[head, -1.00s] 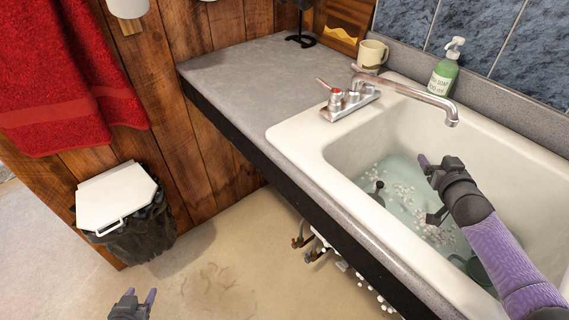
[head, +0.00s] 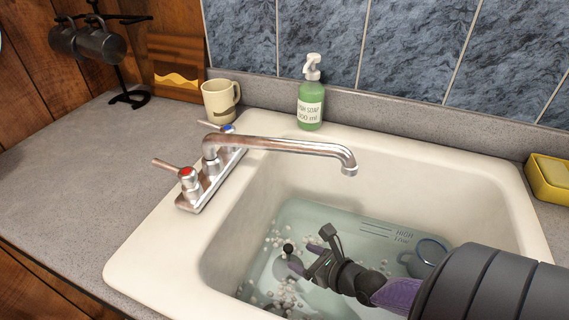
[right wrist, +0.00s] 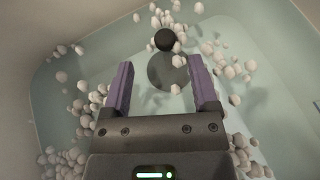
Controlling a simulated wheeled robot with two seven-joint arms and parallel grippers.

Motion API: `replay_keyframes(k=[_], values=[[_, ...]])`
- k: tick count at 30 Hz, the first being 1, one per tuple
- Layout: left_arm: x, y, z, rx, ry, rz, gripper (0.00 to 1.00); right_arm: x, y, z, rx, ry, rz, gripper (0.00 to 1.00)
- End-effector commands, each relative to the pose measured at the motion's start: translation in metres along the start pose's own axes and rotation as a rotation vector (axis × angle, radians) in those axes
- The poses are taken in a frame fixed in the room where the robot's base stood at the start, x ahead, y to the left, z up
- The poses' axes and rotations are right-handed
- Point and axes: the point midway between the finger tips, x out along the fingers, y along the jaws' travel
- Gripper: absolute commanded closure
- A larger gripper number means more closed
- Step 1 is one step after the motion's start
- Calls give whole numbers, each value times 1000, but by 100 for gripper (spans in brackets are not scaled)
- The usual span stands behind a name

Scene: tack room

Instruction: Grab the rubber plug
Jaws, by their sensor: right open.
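The rubber plug (head: 288,248) is in the sink, its dark round knob standing above a grey disc near the sink's left side. In the right wrist view the plug's black knob (right wrist: 166,40) and disc lie ahead, between the lines of the two fingers and slightly right of centre. My right gripper (head: 304,257) is open and empty, low in the sink just right of the plug. Its purple fingers (right wrist: 160,64) are apart and hold nothing. Whether a finger touches the plug I cannot tell. My left gripper is out of view.
The faucet (head: 275,144) reaches over the sink. A soap bottle (head: 311,103) and cream mug (head: 219,101) stand behind. A yellow sponge holder (head: 548,181) is at right.

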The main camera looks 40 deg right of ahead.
Motion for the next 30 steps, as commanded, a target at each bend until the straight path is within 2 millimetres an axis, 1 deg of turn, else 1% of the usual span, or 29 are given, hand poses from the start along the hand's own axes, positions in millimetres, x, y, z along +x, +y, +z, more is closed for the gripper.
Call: replay_keyframes(k=[6,9,12,17,18,20,21,23,24,26,27,28,29,30], values=[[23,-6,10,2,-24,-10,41,42,-5,-4,-5,0,-1,24],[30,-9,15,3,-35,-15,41,58,-5,-3,-5,0,0,24],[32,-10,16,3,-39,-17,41,65,-6,0,-6,0,-1,24],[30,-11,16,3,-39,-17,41,64,-6,1,-7,1,0,24],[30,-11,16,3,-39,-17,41,64,-6,2,-7,1,0,28],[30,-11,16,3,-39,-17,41,64,-6,1,-7,1,0,41],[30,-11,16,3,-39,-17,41,64,-6,1,-7,1,0,49],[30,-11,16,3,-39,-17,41,64,-6,1,-7,1,0,62],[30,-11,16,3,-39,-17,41,64,-6,1,-7,1,0,70],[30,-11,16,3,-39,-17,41,64,-6,1,-7,1,0,83],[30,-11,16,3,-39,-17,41,64,-6,1,-7,1,0,92],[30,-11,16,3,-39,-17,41,64,-6,1,-7,1,0,98],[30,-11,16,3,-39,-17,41,64,-6,1,-7,1,0,100],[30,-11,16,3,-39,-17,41,64,-6,1,-7,1,0,100]])
